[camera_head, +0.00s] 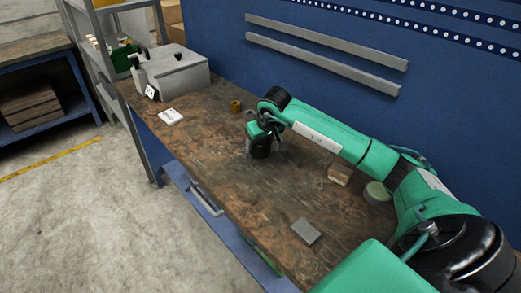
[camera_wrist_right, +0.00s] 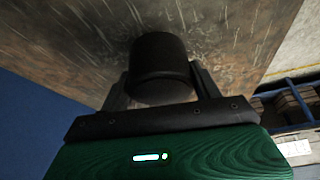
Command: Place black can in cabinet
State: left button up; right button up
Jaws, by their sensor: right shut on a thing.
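The black can (camera_wrist_right: 160,62) is a short dark cylinder between the two fingers of my right gripper (camera_wrist_right: 160,82) in the wrist view. The fingers are shut on it, one on each side. In the head view my right gripper (camera_head: 260,148) points down over the middle of the wooden bench top, where dark gripper and can are hard to tell apart. I cannot tell whether the can touches the bench. No clear cabinet shows; a blue drawer front with a handle (camera_head: 206,201) sits under the bench edge. My left gripper is out of view.
On the bench top (camera_head: 215,150) stand a grey metal box (camera_head: 178,75), a white card (camera_head: 170,116), a small brass-coloured piece (camera_head: 235,106), a wooden block (camera_head: 339,174), a round tin (camera_head: 377,191) and a grey flat block (camera_head: 305,231). A blue wall panel (camera_head: 300,100) rises behind. Grey shelving stands far left.

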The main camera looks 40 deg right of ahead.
aim_at(260, 151)
jog(key=shift+f, duration=2)
jog(key=o, duration=1.2)
jog(key=shift+c, duration=0.2)
